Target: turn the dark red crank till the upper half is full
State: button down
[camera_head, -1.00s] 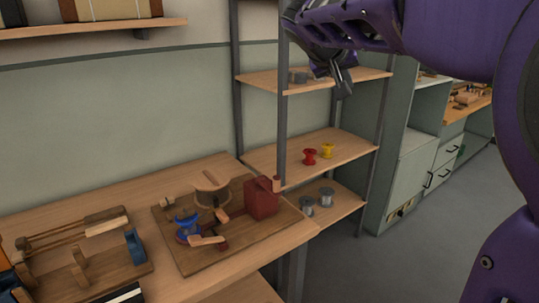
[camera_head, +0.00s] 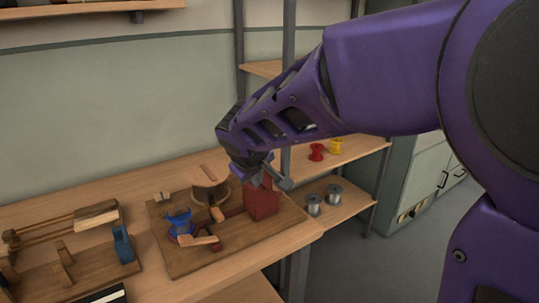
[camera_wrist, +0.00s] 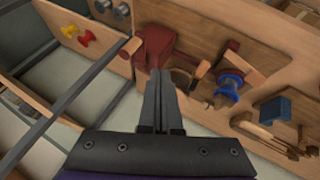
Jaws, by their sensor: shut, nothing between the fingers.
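A wooden base board (camera_head: 165,258) carries a dark red block (camera_head: 262,202), which also shows in the wrist view (camera_wrist: 154,46). A small wooden handle (camera_wrist: 131,46) sticks out from the block's side; the arm covers it in the head view. A dark red arm (camera_head: 217,246) with a wooden grip (camera_head: 201,243) lies beside a blue spool (camera_head: 180,224). A round wooden piece (camera_head: 209,178) stands behind the spool. I cannot tell how full its upper half is. My gripper (camera_head: 270,182) is shut and empty, close above the block; its fingers (camera_wrist: 160,75) point toward it.
A wooden fixture (camera_head: 68,250) with a blue part stands on the bench at left. A shelf rack at right holds red (camera_head: 316,152) and yellow (camera_head: 336,146) spools, with grey spools (camera_head: 323,199) below. A rack post (camera_head: 287,60) rises close behind my arm.

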jog(key=w+d+f, duration=0.3)
jog(key=w+f, duration=0.3)
jog(key=w, duration=0.1)
jog(key=shift+w+b, duration=0.3)
jog(key=shift+w, duration=0.1)
jog(key=shift+d, duration=0.1)
